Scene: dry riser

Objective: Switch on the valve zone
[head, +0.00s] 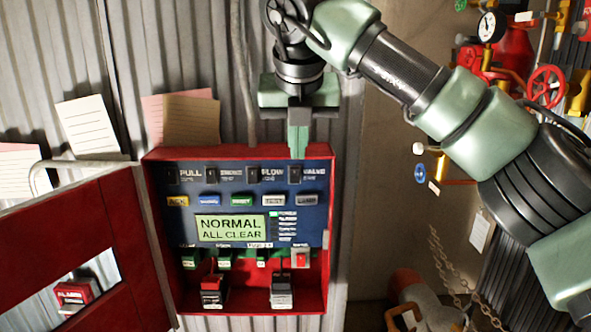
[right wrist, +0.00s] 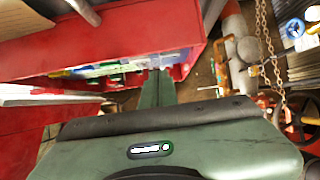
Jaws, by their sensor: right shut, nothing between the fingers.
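An open red alarm panel (head: 324,222) hangs on the corrugated wall, with a blue face. Its top row has black switches beside the labels PULL, SMOKE, FLOW and VALVE. The VALVE switch (head: 294,175) is the rightmost; its position is too small to tell. The display (head: 231,228) reads NORMAL ALL CLEAR. My right gripper (head: 299,152) is shut and empty, pointing down at the panel's top edge just above the VALVE switch. I cannot tell whether it touches. In the right wrist view its fingers (right wrist: 157,88) reach toward the panel (right wrist: 110,70). My left gripper is out of view.
The red panel door (head: 95,225) stands open to the left. Coloured buttons (head: 241,200) line the face below the switches. Paper notes (head: 190,120) are fixed above the panel. Red valves, a gauge (head: 490,27) and pipes stand at the right, with a hanging chain (head: 440,260).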

